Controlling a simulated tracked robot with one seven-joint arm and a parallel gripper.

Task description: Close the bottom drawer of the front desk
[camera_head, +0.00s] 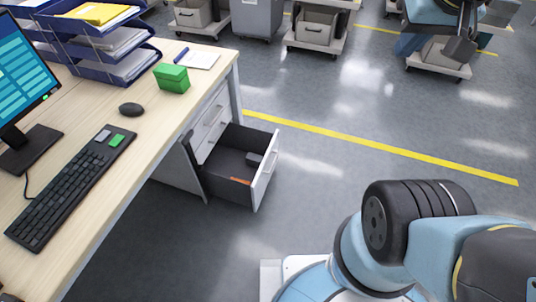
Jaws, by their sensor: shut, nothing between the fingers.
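The bottom drawer (266,170) of the front desk (150,125) is pulled out to the right, with its pale front panel standing clear of the cabinet. Its dark inside holds a small dark block (254,159) and a flat orange item (240,180). The drawers above it (212,118) look closed. My gripper (460,49) appears at the upper right, dark grey at the end of my blue arm. It looks shut and empty, well away from the drawer. Part of my arm is outside the picture.
The desktop carries a keyboard (74,180), mouse (131,109), monitor (22,85), green box (172,78) and blue trays (112,58). Trolleys with bins (316,30) stand at the back. Grey floor (330,165) with a yellow line (400,151) is clear right of the drawer.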

